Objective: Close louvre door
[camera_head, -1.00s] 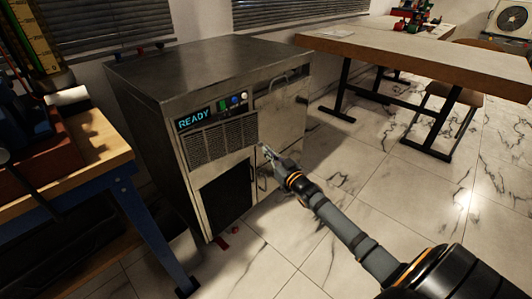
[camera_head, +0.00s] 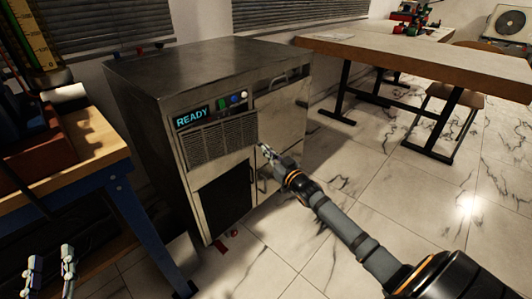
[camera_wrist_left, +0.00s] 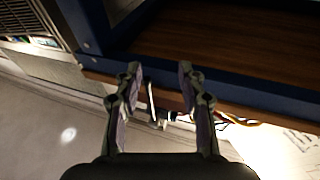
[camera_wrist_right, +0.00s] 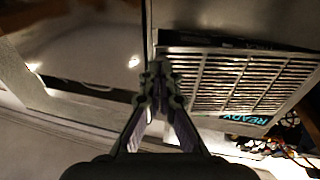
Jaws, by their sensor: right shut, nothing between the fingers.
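The louvre door (camera_head: 222,138) is a slatted metal panel on the front of a steel cabinet (camera_head: 205,68), below a READY display (camera_head: 192,117). It appears to stand slightly out from the front; a dark gap shows along its edge in the right wrist view, where its slats (camera_wrist_right: 240,82) fill the right side. My right gripper (camera_head: 264,149) is shut and empty beside the door's lower right corner; I cannot tell whether it touches. It also shows in the right wrist view (camera_wrist_right: 160,68). My left gripper (camera_wrist_left: 159,75) is open and empty, low at the left in the head view (camera_head: 50,252).
A blue-framed workbench (camera_head: 122,190) stands left of the cabinet, and in the left wrist view its frame (camera_wrist_left: 235,88) lies close beyond my left fingers. A long table (camera_head: 430,52) and a stool (camera_head: 452,95) stand at the right.

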